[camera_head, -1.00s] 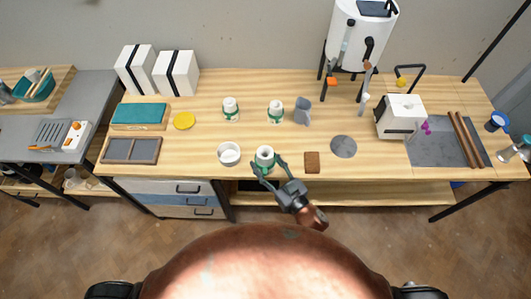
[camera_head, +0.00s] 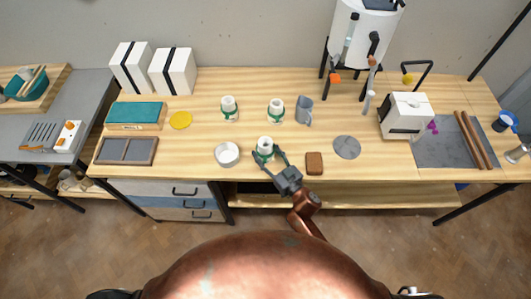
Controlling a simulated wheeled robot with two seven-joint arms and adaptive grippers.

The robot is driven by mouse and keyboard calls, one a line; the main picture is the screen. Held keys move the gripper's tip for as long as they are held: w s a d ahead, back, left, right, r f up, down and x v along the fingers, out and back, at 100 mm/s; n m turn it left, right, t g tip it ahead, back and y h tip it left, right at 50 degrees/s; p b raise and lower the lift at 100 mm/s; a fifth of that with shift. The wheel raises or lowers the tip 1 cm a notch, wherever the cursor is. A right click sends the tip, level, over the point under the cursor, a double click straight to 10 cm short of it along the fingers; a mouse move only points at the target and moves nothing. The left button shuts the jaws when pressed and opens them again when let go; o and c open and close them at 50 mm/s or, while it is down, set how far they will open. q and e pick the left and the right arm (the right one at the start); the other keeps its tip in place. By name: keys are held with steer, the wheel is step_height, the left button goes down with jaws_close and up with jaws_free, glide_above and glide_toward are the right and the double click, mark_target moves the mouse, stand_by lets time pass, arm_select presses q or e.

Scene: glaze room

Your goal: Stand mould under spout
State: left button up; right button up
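Several white moulds with green bands stand on the wooden table: one at the back left (camera_head: 229,107), one at the back middle (camera_head: 276,110) and one at the front (camera_head: 265,146). My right gripper (camera_head: 267,157) reaches in from the front with its fingers around the front mould, seemingly shut on it. I cannot tell whether this mould is clear of the table. A white tank (camera_head: 362,35) on black legs stands at the back right, with dark taps or spouts (camera_head: 374,42) on its front. My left gripper is not in view.
A white bowl (camera_head: 227,154) is left of the held mould, a brown block (camera_head: 314,163) right of it. A grey jug (camera_head: 304,110) stands behind. A grey disc (camera_head: 346,147) lies farther right, left of a white box (camera_head: 405,114). The table between jug and disc is clear.

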steer(key=shift+f, duration=0.2)
steer(key=shift+f, duration=0.15)
steer(key=o, duration=1.3)
steer(key=shift+c, duration=0.2)
